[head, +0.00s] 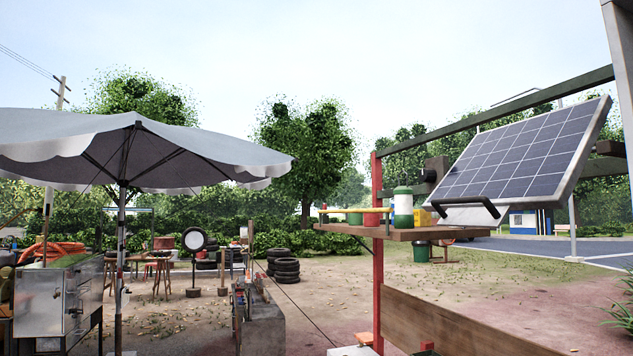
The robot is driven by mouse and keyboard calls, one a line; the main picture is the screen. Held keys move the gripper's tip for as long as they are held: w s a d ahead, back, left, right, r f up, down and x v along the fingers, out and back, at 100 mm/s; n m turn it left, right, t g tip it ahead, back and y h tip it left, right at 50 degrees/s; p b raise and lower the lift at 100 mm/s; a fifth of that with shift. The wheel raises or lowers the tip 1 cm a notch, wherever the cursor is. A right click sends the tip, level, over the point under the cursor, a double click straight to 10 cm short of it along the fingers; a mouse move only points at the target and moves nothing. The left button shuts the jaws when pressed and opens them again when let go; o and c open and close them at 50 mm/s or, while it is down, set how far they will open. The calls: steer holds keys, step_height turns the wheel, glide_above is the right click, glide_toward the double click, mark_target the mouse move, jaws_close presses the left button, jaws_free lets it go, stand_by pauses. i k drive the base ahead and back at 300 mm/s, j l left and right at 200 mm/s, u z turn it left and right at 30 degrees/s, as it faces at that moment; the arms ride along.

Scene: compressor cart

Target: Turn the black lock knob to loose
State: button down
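A tilted solar panel (527,152) stands at the right, on a frame with a dark green rail (490,112) and a red post (377,240). A black bar handle (465,209) runs along its lower left edge. A small dark round part (429,175) sits left of the panel, beside a dark block (437,166). It may be the black lock knob, but it is too small to be sure, and its setting cannot be read. My gripper is not in view.
A wooden shelf (400,235) below the panel holds a green and white bottle (403,208) and several small containers. A wooden board (440,325) is lower right. A grey umbrella (125,150) and metal cart (45,300) stand left. Open ground lies between, with stacked tyres (287,270) behind.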

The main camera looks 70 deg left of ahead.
mark_target(426, 175)
steer(key=j+u, duration=0.2)
steer(key=u, duration=0.25)
steer(key=i+j+u, duration=0.15)
steer(key=u, duration=0.3)
steer(key=i+j+u, duration=0.1)
steer(key=u, duration=0.35)
steer(key=k+j+z, duration=0.15)
steer(key=j, duration=0.25)
steer(key=k+j+z, duration=0.35)
steer(key=k+j, duration=0.2)
steer(key=j, duration=0.25)
steer(key=i, duration=0.65)
